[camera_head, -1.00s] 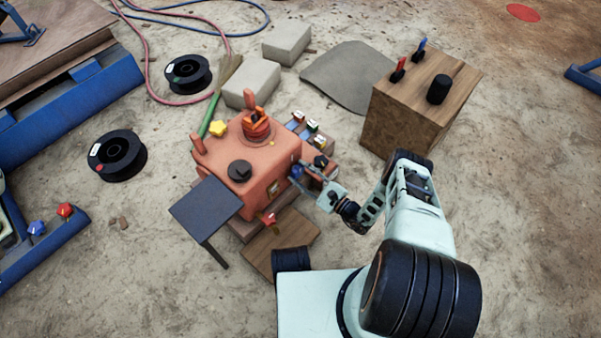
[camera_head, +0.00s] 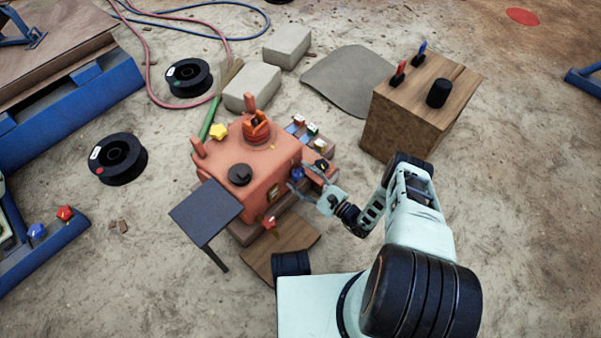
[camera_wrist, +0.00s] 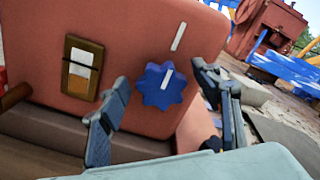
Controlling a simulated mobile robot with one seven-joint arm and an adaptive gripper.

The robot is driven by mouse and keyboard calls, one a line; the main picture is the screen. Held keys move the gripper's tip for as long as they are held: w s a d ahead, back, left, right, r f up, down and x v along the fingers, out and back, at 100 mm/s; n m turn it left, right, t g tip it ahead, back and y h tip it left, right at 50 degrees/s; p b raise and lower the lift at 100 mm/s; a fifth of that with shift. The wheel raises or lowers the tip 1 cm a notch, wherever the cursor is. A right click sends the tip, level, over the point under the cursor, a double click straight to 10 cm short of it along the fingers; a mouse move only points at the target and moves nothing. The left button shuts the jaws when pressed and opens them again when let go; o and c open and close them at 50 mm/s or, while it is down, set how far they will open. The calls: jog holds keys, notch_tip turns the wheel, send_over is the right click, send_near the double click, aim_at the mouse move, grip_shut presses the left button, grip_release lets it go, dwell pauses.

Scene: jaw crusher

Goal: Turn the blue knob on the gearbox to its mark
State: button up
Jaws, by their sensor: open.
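The orange-red gearbox (camera_head: 265,185) stands on the ground in the middle of the head view. Its blue knob (camera_wrist: 161,88) is lobed and has a white pointer line. A white mark (camera_wrist: 178,37) is on the gearbox face above it. The pointer leans slightly right of upright and points about towards the mark. My gripper (camera_wrist: 161,76) is open, with one finger on each side of the knob and visible gaps between. In the head view the knob (camera_head: 297,173) shows small between the fingers.
A dark side table (camera_head: 206,212) adjoins the gearbox. A wooden block (camera_head: 415,115) with small levers stands at the upper right. Black spools (camera_head: 117,157) and grey blocks (camera_head: 287,44) lie around; sandy ground is open on the right.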

notch_tip(320, 180, up, 10)
dwell(0.6)
dwell(0.4)
